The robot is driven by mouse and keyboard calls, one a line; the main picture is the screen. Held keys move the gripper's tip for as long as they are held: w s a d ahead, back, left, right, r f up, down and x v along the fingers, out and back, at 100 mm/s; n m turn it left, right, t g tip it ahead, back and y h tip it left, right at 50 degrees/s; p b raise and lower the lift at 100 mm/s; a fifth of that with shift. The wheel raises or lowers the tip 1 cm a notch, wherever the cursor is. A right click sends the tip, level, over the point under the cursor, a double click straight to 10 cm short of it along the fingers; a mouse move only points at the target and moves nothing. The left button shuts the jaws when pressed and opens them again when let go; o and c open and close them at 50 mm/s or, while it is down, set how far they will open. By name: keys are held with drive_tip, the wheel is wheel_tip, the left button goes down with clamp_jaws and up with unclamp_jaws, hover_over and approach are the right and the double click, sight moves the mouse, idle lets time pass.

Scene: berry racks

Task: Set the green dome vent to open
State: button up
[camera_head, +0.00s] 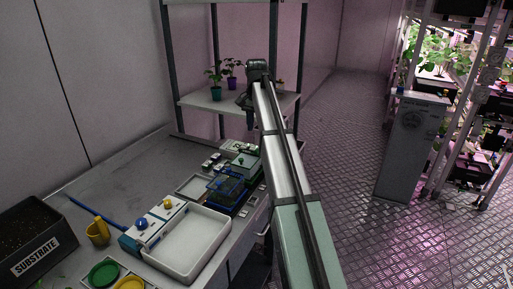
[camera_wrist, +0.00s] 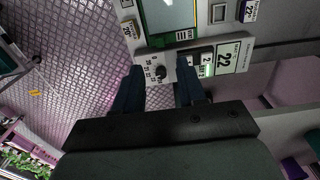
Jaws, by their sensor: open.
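A propagator with a green dome (camera_head: 243,164) stands on the bench beside the blue propagator (camera_head: 229,187), at the far right part of the worktop. Its vent is too small to read, so I cannot tell its setting. My gripper (camera_head: 250,125) hangs above and just behind the green dome, fingers down. In the wrist view my gripper (camera_wrist: 158,70) is open and empty. A dark round knob (camera_wrist: 160,73) on a white numbered panel shows between the fingertips; I see no contact. A green-edged unit (camera_wrist: 168,14) is cut off at the top edge there.
A shelf (camera_head: 205,101) with potted plants rises behind the bench. A white tray (camera_head: 187,243), a substrate box (camera_head: 35,240) and a yellow cup (camera_head: 98,233) stand nearer.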

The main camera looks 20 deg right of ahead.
sight(256, 150)
wheel_tip(256, 150, down, 9)
drive_tip(key=shift+f, duration=0.2)
idle(0.4)
clamp_jaws()
idle(0.5)
